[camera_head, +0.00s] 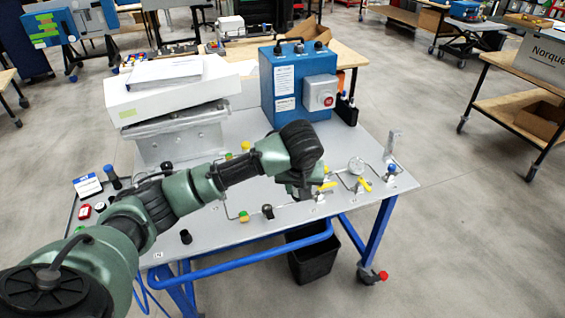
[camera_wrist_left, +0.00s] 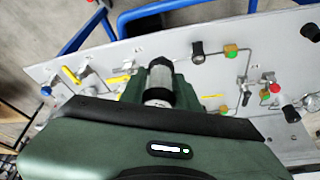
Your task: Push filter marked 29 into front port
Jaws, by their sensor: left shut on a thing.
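My left gripper (camera_head: 304,189) is over the right half of the grey panel table (camera_head: 225,222), close to the yellow-handled valves (camera_head: 327,186). In the left wrist view, a small cylinder with a black band and pale ends, the filter (camera_wrist_left: 159,82), sits between the green fingers of my left gripper (camera_wrist_left: 160,90), which is shut on it. No marking 29 can be read on it. In the head view the gripper and wrist hide the filter. I cannot tell which fitting is the front port or whether the filter touches one. My right gripper is not in view.
A blue box (camera_head: 297,82) with a red button stands at the panel's back. A white case (camera_head: 170,92) is at the back left. A black bin (camera_head: 313,259) stands below.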

